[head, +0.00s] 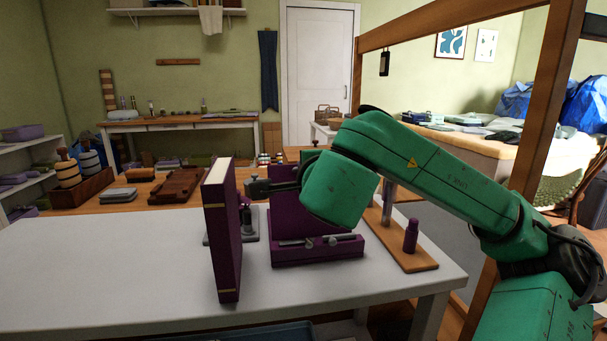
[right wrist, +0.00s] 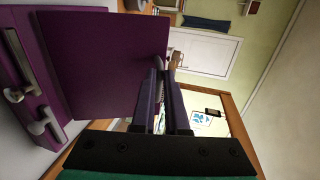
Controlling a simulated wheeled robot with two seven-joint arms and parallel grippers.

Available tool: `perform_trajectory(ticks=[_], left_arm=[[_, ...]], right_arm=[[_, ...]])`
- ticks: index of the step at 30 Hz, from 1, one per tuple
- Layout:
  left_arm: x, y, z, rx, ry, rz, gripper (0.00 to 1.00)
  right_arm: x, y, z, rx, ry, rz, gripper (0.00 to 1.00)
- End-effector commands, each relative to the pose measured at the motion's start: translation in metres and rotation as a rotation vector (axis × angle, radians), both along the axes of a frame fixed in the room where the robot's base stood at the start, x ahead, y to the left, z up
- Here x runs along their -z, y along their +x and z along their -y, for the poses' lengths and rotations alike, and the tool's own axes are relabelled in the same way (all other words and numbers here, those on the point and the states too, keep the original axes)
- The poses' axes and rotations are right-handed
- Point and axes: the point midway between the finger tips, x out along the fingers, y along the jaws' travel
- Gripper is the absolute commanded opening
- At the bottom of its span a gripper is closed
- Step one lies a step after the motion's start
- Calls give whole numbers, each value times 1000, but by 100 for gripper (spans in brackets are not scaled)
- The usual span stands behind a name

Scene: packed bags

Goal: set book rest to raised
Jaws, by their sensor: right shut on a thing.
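The book rest (head: 318,249) is purple, with a base that has metal levers on its front, and stands on the white table. Its flat panel (right wrist: 112,60) rises steeply from the base; my green wrist hides much of it in the head view. My right gripper (head: 258,188) reaches in from the right at the panel's upper part. In the right wrist view its fingers (right wrist: 164,74) are close together at the panel's edge and shut on it, though the exact contact is hard to see. My left gripper is not in view.
A tall purple book (head: 222,235) stands upright just left of the rest, close to my gripper. A wooden board (head: 415,258) with a purple peg is at the right. The white table (head: 100,260) is clear at the left. A wooden post (head: 535,120) stands at the right.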

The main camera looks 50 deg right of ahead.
Motion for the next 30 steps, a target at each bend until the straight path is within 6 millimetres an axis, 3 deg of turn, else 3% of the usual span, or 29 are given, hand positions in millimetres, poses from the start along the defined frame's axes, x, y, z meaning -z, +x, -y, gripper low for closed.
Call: perform_trajectory(ticks=[6,9,22,26,30], left_arm=[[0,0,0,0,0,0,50],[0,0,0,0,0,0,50],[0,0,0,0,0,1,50],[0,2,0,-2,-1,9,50],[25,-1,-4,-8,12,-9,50]], right_arm=[[1,0,-1,-2,2,-5,0],[1,0,-1,-2,2,-5,42],[-2,-7,-6,-1,1,-2,42],[-9,-27,-21,-1,-2,0,42],[-22,-58,-46,-4,-2,-1,42]])
